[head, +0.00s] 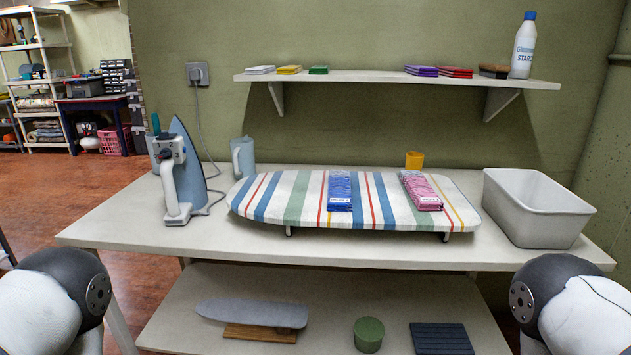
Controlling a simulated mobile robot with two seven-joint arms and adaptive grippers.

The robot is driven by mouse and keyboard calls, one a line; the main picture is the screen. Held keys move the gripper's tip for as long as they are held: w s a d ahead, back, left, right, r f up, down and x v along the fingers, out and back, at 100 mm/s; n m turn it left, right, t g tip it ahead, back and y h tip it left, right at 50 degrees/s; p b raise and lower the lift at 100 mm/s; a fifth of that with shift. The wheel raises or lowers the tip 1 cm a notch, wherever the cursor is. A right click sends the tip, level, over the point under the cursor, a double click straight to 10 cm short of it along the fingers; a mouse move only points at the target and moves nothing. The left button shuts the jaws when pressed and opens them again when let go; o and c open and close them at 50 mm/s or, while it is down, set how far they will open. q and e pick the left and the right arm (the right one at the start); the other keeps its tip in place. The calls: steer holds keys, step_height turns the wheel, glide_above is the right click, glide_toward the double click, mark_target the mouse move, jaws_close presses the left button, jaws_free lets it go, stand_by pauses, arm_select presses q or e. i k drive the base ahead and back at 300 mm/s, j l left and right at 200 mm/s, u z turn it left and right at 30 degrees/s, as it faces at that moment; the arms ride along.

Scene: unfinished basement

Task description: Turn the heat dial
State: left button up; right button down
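A blue and white iron (187,175) stands upright on its heel at the left end of the table, with its pointed tip up. Its white handle faces me, and a grey cord runs from it to a wall outlet. A small dark round part (165,155) shows near the top of the handle; it may be the heat dial, but it is too small to tell. Neither gripper is in view. Only parts of my arms show at the lower left and lower right corners, well apart from the iron.
A striped ironing board (290,215) on the table (130,228) carries folded blue (340,190) and pink (421,190) cloths. A blue jug (243,157) stands behind, and a white bin (535,207) at right. The table's front left is clear. A wall shelf (360,76) hangs above.

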mark_target(166, 152)
steer(key=i+j+z, duration=0.15)
steer(key=j+z, duration=0.15)
steer(key=j, duration=0.95)
steer(key=j+z, duration=0.3)
steer(key=j, duration=0.95)
steer(key=i, duration=0.05)
